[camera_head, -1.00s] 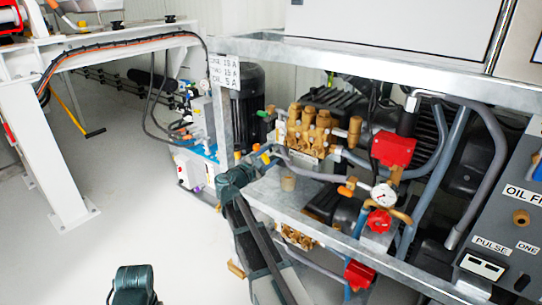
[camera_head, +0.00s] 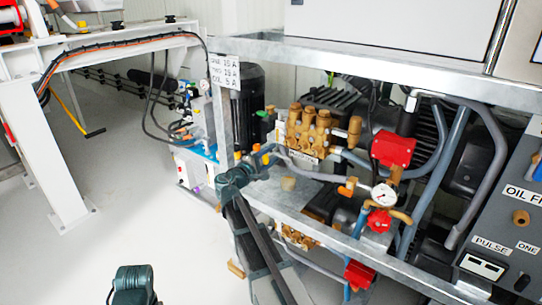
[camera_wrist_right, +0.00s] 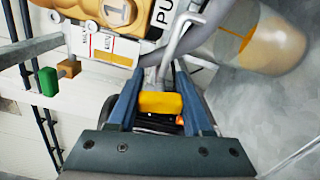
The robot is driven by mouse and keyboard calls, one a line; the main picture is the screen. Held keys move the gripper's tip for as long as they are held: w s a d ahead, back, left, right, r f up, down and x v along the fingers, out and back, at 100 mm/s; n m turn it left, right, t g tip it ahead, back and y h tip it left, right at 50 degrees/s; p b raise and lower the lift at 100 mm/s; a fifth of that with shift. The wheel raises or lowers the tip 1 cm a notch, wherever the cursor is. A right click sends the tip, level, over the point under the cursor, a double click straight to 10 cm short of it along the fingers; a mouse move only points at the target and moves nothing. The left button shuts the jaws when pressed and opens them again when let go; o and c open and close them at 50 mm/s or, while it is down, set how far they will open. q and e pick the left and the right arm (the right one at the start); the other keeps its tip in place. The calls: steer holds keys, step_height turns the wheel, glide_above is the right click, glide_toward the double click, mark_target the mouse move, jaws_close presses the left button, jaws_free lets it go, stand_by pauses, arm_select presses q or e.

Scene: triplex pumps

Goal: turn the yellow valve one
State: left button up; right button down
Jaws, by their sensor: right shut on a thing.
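The yellow valve handle (camera_wrist_right: 160,104) shows in the right wrist view between the two fingers of my right gripper (camera_wrist_right: 158,92). The fingers are shut on it. A grey hose and a bent metal rod rise just behind it. In the head view my right gripper (camera_head: 256,168) reaches up from below to the yellow valve (camera_head: 266,159), at the left end of the pump frame. The gripper hides part of the valve there.
Brass pump heads (camera_head: 310,128) sit just right of the valve. A pressure gauge (camera_head: 384,194) and red parts (camera_head: 393,149) are farther right. The metal shelf edge (camera_head: 310,228) runs close to my right arm. Open floor lies to the left.

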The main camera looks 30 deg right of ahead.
steer(key=shift+m, duration=1.1)
steer(key=shift+c, duration=1.6)
jaws_free()
steer(key=v, duration=1.4)
steer(key=shift+d+f, duration=0.1)
steer(key=x, duration=1.3)
steer(key=shift+w+d, duration=0.2)
steer(key=shift+d, duration=0.15)
steer(key=shift+a, duration=0.1)
